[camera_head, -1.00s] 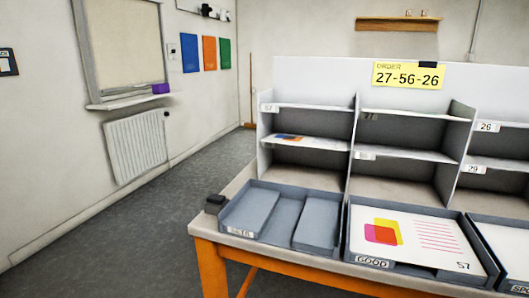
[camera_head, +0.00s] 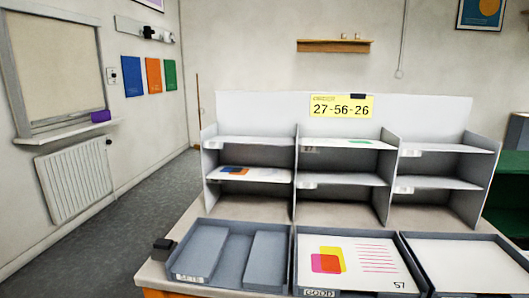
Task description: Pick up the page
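A white page (camera_head: 375,252) lies flat in the middle tray labelled GOOD (camera_head: 319,293). It bears overlapping yellow, orange and pink shapes, pink lines and the number 57. A blank-looking white page (camera_head: 470,268) lies in the tray on the right, cut off by the frame edge. A page with a blue and orange print (camera_head: 236,172) lies on the left middle shelf of the grey rack. Something white with a green mark (camera_head: 360,142) shows on the upper middle shelf. My gripper is not in view.
The rack (camera_head: 297,165) stands behind the trays on a table, with an order card (camera_head: 341,106) reading 27-56-26. A grey divided tray (camera_head: 208,225) on the left holds no page. A small dark object (camera_head: 164,245) sits at the table's left edge. Floor is open at left.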

